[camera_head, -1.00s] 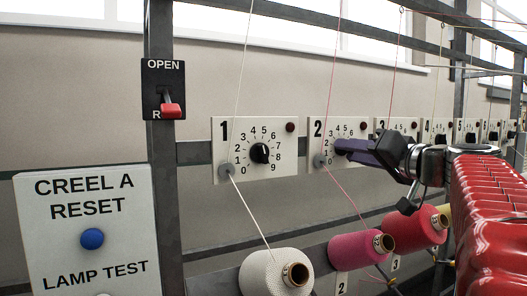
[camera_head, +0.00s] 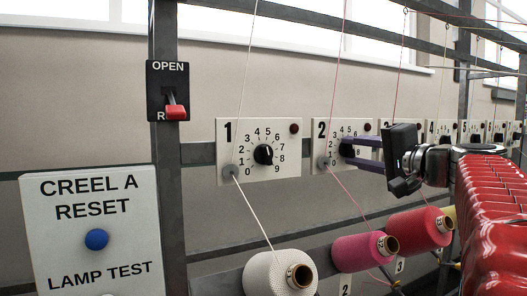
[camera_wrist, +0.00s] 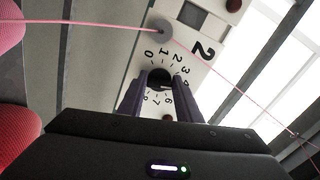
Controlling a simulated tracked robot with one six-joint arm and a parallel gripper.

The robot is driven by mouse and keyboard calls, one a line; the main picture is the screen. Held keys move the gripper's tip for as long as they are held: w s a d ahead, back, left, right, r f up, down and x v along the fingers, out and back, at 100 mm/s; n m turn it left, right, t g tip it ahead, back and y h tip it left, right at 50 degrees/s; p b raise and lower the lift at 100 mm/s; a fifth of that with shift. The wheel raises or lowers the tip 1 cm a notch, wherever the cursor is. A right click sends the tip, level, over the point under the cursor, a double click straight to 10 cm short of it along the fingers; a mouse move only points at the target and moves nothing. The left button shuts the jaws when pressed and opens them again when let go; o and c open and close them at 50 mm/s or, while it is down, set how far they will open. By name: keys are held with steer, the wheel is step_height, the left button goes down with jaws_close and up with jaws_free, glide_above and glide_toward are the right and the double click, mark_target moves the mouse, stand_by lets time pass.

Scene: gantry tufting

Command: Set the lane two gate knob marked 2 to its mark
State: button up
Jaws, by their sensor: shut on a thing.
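The lane two plate (camera_head: 320,126) is white, marked 2, with a ring of numbers around its knob. The black gate knob (camera_wrist: 160,76) sits between my two purple fingers in the wrist view. My gripper (camera_head: 347,150) reaches in from the right and is shut on this knob, its fingers one above the other in the head view. The wrist view shows the plate (camera_wrist: 190,68) turned, with the 2 and several dial numbers readable. The fingers hide part of the dial. I cannot make out clearly which number the knob points at.
The lane one plate (camera_head: 284,165) with its own knob is to the left. A red-handled switch (camera_head: 176,112) is at upper left.

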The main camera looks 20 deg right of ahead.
steer(key=shift+d+f, duration=0.1)
steer(key=shift+f, duration=0.05)
steer(key=o, duration=0.7)
steer(key=shift+c, duration=0.2)
steer(key=o, duration=0.4)
steer(key=shift+s+d, duration=0.15)
steer(key=shift+s, duration=6.75)
steer(key=shift+w, duration=0.1)
